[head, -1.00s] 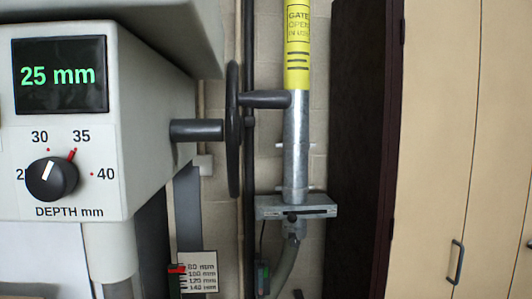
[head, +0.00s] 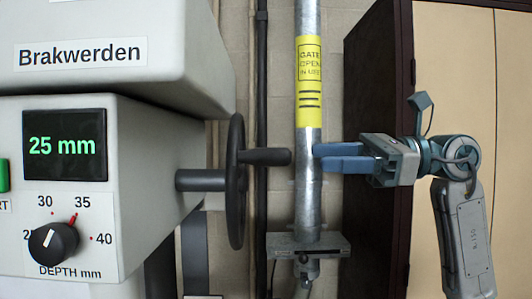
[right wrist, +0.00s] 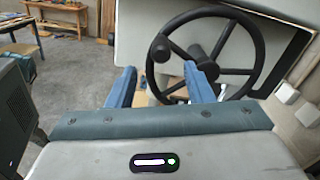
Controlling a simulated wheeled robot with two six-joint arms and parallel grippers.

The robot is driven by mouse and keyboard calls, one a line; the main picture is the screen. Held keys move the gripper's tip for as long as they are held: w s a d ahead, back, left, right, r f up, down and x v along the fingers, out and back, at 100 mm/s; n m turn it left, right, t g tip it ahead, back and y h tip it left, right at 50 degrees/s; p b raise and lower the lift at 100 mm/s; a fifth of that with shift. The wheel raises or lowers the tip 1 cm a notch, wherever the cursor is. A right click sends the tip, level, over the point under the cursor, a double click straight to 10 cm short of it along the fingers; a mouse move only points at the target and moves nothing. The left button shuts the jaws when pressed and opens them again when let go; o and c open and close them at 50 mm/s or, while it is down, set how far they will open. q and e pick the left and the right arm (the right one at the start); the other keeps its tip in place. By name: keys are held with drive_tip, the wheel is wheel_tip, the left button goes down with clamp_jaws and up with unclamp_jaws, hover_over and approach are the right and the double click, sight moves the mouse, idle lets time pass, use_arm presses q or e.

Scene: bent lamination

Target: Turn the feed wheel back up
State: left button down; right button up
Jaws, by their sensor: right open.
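The feed wheel (head: 236,182) is a dark handwheel on the right side of the grey machine, seen nearly edge-on in the head view. Its handle (head: 265,157) sticks out to the right. My right gripper (head: 318,158) is open and empty, to the right of the handle tip and apart from it, with blue fingers pointing left at it. In the right wrist view the feed wheel (right wrist: 258,54) shows its round rim and spokes, with the round handle end (right wrist: 160,48) at its left, ahead of the open right gripper (right wrist: 161,85). My left gripper is out of view.
The machine's display (head: 65,146) reads 25 mm, above a depth knob (head: 54,244). A metal pipe (head: 308,200) with a yellow gate label runs vertically behind the fingers. A dark cabinet side (head: 375,90) stands at right. A workbench (right wrist: 20,32) is in the background.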

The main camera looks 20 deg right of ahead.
sight(263, 157)
drive_tip(key=p+x, duration=0.4)
drive_tip(key=x, duration=0.5)
drive_tip(key=shift+w+a, duration=0.15)
drive_tip(key=shift+a, duration=0.25)
drive_tip(key=shift+w+a+p, duration=0.15)
drive_tip(key=shift+a+p, duration=0.2)
drive_tip(key=shift+a, duration=0.15)
clamp_jaws()
